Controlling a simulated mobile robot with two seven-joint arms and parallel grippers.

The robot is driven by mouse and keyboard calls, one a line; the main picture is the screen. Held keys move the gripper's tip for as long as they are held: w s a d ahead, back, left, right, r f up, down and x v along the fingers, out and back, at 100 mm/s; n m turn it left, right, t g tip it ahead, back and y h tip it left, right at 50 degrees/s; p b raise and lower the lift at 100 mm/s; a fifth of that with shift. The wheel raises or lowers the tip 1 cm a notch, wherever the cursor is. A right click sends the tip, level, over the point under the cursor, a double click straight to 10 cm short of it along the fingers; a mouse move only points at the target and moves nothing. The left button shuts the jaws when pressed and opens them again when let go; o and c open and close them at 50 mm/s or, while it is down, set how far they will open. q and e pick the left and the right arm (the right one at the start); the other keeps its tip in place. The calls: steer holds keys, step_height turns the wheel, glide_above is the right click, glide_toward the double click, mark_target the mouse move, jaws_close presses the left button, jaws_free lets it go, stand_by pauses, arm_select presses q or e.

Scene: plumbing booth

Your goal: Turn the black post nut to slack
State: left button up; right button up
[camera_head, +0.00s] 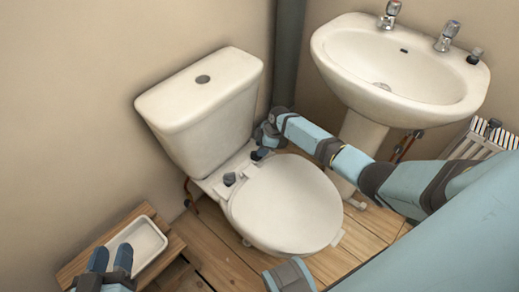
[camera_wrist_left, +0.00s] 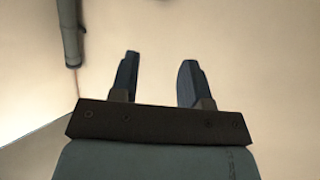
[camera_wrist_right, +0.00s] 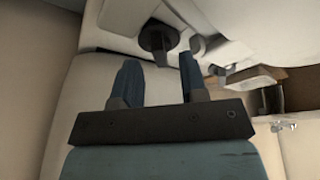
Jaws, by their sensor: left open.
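A black nut (camera_head: 229,179) sits on the left side of the toilet's rear ledge, behind the seat. A second dark piece (camera_head: 257,155) shows on the right side, beside my right gripper (camera_head: 262,150). In the right wrist view a black nut with a short stem (camera_wrist_right: 158,38) lies just beyond the fingertips of my right gripper (camera_wrist_right: 160,70). Its fingers are apart, and I cannot tell whether they touch it. My left gripper (camera_head: 111,257) is open and empty, near the white tray; its spread fingers also show in the left wrist view (camera_wrist_left: 157,72).
The white toilet seat (camera_head: 287,205) is closed, with the cistern (camera_head: 202,105) behind it. A basin (camera_head: 400,72) on a pedestal stands at right, with a small dark piece (camera_head: 475,56) on its rim. A white tray (camera_head: 138,246) rests on a wooden stand (camera_head: 84,262) at lower left.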

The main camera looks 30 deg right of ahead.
arm_select(q)
step_height(320, 180, down, 6)
steer(key=s+a+g+y+p, duration=0.2)
steer(key=g+p, duration=0.1)
steer(key=shift+s+a+r, duration=0.2)
steer(key=shift+a+r, duration=0.05)
steer(key=shift+a, duration=0.05)
arm_select(e)
steer(key=v, duration=1.1)
